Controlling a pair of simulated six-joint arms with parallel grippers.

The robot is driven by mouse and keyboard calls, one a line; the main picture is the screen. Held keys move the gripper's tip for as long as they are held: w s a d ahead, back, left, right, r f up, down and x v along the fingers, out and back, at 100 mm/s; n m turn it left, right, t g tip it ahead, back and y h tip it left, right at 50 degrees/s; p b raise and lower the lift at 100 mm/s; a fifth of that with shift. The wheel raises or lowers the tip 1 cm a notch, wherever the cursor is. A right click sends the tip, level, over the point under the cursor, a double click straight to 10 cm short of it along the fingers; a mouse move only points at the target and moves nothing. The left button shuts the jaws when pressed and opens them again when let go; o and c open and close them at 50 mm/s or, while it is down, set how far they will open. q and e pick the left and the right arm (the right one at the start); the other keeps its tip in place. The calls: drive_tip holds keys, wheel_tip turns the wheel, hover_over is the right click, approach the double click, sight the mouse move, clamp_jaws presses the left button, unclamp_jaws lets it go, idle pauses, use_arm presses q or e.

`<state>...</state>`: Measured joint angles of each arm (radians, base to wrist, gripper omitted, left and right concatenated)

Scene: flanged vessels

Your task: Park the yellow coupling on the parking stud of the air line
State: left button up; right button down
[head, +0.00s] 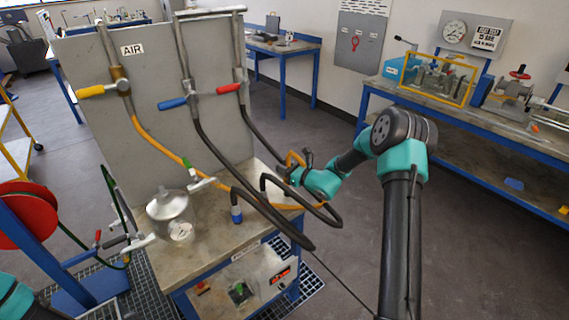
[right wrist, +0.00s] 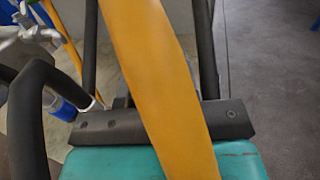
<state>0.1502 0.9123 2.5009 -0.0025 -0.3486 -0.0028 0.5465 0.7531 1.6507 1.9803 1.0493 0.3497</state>
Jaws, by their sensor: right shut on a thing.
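My right gripper (head: 289,174) is shut on the hose's end, off the bench's right side. The yellow coupling itself is mostly hidden there. In the right wrist view the yellow hose (right wrist: 160,85) crosses close over the gripper body and covers what lies between the fingers. I cannot pick out the air line's parking stud. My left gripper is out of view; only a bit of my left arm shows.
A glass vessel with a metal lid (head: 167,204) stands on the bench (head: 208,252). A blue coupling (head: 237,214) hangs on a black hose nearby; it also shows in the right wrist view (right wrist: 64,108). Black hoses (head: 225,160) hang between the panel (head: 160,115) and my right gripper.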

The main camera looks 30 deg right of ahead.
drive_tip(key=shift+f, duration=0.4)
drive_tip(key=shift+f, duration=1.9)
idle(1.4)
drive_tip(key=c, duration=0.8)
unclamp_jaws()
drive_tip(key=v, duration=1.7)
drive_tip(key=shift+s+d, duration=0.2)
